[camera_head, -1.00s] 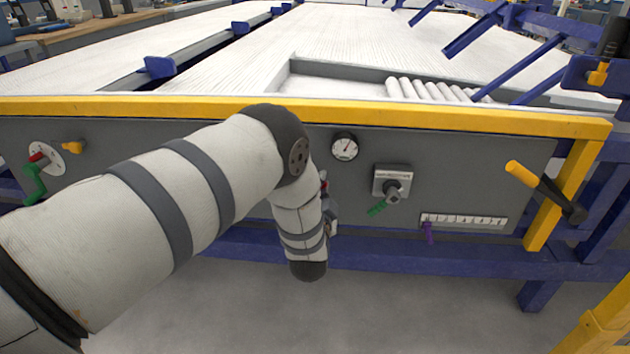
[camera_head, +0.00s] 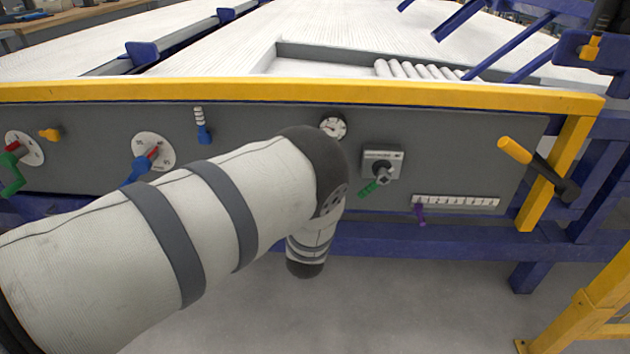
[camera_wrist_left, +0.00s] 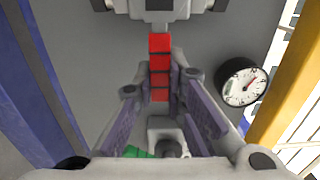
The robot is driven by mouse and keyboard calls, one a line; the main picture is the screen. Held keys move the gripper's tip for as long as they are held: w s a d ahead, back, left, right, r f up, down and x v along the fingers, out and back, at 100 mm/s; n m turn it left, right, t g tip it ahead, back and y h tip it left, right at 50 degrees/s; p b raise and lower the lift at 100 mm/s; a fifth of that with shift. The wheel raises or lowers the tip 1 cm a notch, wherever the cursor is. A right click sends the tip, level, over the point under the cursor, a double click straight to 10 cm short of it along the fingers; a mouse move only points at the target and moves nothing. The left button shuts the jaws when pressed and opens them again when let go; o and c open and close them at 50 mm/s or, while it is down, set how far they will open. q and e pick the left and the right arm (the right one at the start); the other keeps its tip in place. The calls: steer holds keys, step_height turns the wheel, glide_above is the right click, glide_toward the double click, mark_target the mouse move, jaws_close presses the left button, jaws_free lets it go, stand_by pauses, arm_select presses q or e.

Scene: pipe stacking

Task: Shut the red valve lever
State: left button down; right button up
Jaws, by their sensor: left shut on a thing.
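The red valve lever (camera_wrist_left: 160,67) shows in the left wrist view as a segmented red bar. It runs from a grey metal valve body (camera_wrist_left: 158,8) at the top edge down between my fingers. My left gripper (camera_wrist_left: 162,88) is shut on the lever, with a purple-padded finger on either side of it. In the head view my left arm covers the lever and the gripper, so neither shows there. My right gripper is in neither view.
The grey panel carries a round gauge (camera_head: 333,128), a green-handled knob (camera_head: 383,175), a blue-handled dial (camera_head: 153,150), a blue switch (camera_head: 203,133) and a purple slider (camera_head: 420,213). A yellow rail (camera_head: 290,91) runs above. A yellow-tipped lever (camera_head: 530,162) juts out at right.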

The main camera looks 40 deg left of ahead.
arm_select(q)
steer(key=shift+s+f, duration=0.1)
steer(key=shift+f, duration=0.15)
steer(key=c, duration=1.6)
jaws_free()
steer(key=shift+a, duration=0.1)
steer(key=shift+r, duration=0.1)
steer(key=v, duration=1.2)
